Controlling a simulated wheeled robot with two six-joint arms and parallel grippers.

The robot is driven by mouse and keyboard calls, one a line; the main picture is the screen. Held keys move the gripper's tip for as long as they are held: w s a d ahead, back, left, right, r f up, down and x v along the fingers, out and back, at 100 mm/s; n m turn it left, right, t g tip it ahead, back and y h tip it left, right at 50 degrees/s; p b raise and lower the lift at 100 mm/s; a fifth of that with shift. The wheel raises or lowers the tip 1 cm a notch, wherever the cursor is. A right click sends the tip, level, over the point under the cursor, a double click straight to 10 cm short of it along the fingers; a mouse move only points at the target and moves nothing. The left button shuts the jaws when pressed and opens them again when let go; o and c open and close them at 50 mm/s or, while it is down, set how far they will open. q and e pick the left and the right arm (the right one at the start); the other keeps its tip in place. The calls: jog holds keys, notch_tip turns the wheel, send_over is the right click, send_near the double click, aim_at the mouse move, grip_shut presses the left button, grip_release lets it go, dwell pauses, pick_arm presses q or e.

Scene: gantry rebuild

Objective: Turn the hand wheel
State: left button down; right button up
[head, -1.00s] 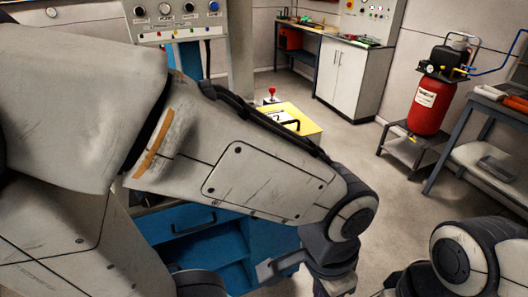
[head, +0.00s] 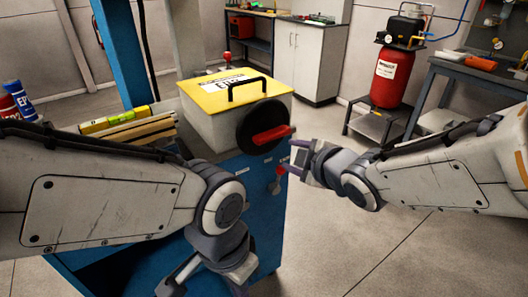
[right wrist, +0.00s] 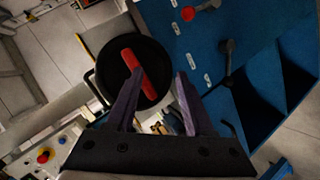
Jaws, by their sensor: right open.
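The hand wheel (head: 247,124) is a black disc with a red bar handle (head: 270,135) across its face. It sits on the front side of a pale box with a yellow lid (head: 236,90). In the right wrist view the black disc (right wrist: 157,58) and red bar (right wrist: 138,73) lie ahead of the fingers. My right gripper (head: 291,157) is open and empty, just right of the wheel. In the wrist view one fingertip overlaps the bar; I cannot tell whether they touch. My left gripper (head: 208,281) is low at the bottom edge, partly cut off, away from the wheel.
The box stands on a blue cabinet (head: 262,215) with a red-knobbed lever (head: 279,172) below the wheel. Yellow and wooden bars (head: 125,122) lie to its left. A red compressor tank (head: 391,78) and a workbench (head: 460,72) stand behind right. Floor at the right front is clear.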

aim_at(276, 136)
jog(key=n+t+y+b, duration=0.1)
jog(key=n+b, duration=0.1)
jog(key=w+n+t+y+b, duration=0.1)
jog(key=n+y+b, duration=0.1)
jog(key=n, duration=0.1)
jog(key=n+t+y+b, duration=0.1)
jog(key=n+y+b, duration=0.1)
jog(key=shift+w+a+f+n, duration=0.1)
jog(key=shift+w+n, duration=0.3)
pick_arm(q)
notch_tip(276, 136, down, 9)
pick_arm(e)
jog(key=shift+w+a, duration=0.2)
jog(key=shift+w+a+r, duration=0.35)
jog(key=shift+w+a, duration=0.35)
jog(key=shift+w, duration=0.15)
jog(key=p+x, duration=0.2)
jog(key=p, duration=1)
jog(key=shift+w+r, duration=0.1)
jog(key=shift+w, duration=0.05)
jog(key=x, duration=0.4)
jog(key=shift+a, duration=0.1)
jog(key=shift+w+a+f, duration=0.25)
jog(key=shift+w+a, duration=0.1)
jog(key=shift+w, duration=0.1)
pick_arm(q)
notch_tip(276, 136, up, 12)
jog(key=shift+r, duration=0.1)
